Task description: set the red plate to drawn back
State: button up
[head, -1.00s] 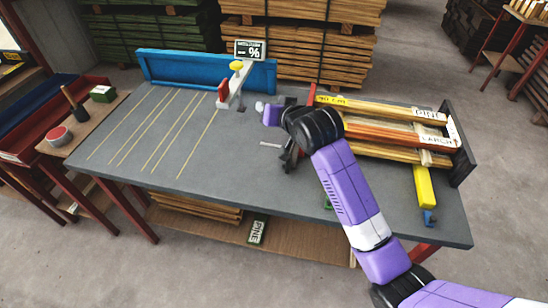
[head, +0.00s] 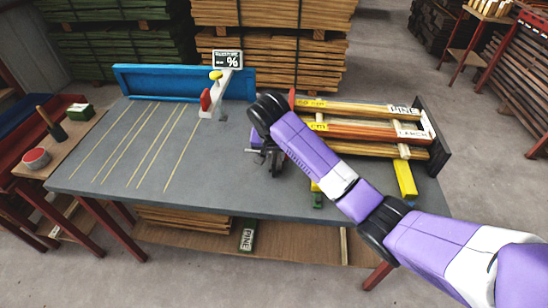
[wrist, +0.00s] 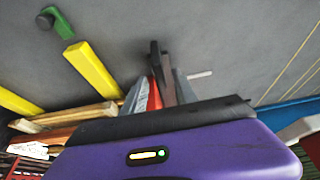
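The red plate (head: 205,99) is a small upright piece on the left side of a white stand with a yellow knob, at the back of the grey bench. In the wrist view a red piece (wrist: 313,148) beside a white part shows at the lower right edge, probably the same plate. My gripper (head: 268,160) is over the bench, in front and to the right of the stand, apart from the plate.
Labelled boards (head: 365,130) and a yellow block (head: 405,180) lie at the right. The bench's left half, with yellow lines, is clear. A side table (head: 60,158) stands left.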

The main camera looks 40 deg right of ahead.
aim_at(275, 158)
jog(key=shift+x, duration=1.8)
grip_shut()
